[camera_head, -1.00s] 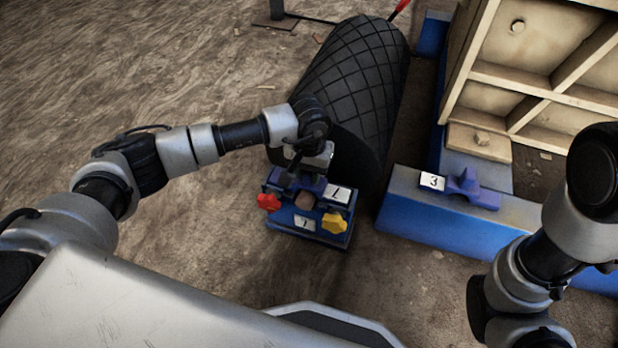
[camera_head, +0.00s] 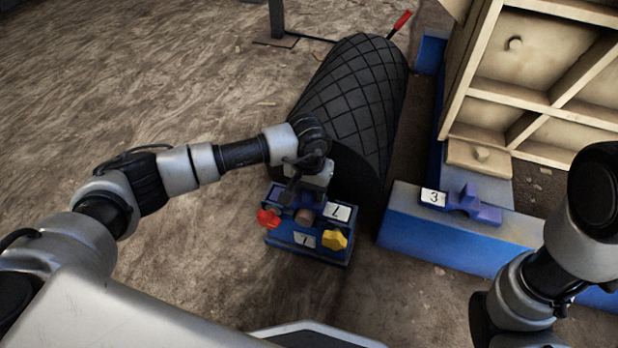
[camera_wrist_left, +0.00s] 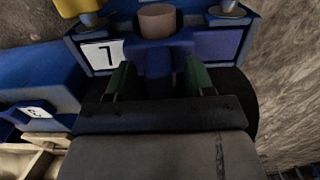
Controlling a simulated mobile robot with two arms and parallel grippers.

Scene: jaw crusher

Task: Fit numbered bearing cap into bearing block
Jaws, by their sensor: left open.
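The blue bearing block (camera_head: 340,252) stands on the ground in front of the black roller, with a white label on its front. A blue-purple bearing cap (camera_wrist_left: 215,43) sits at its top, over the round brown shaft end (camera_head: 305,216). The cap's white label (camera_wrist_left: 103,54) reads 7 in the left wrist view. A red knob (camera_head: 268,219) and a yellow knob (camera_head: 335,239) flank the shaft. My left gripper (camera_wrist_left: 160,82) is open, its green-sided fingers on either side of the cap's narrow middle rib. Finger contact is unclear. My right gripper is out of view.
Another purple cap (camera_head: 478,205) with a label 3 (camera_head: 433,197) lies on a blue beam (camera_head: 450,242) to the right. The cross-hatched black roller (camera_head: 350,95) stands behind the block. A beige ribbed frame (camera_head: 530,85) rises at the right. Bare ground lies left.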

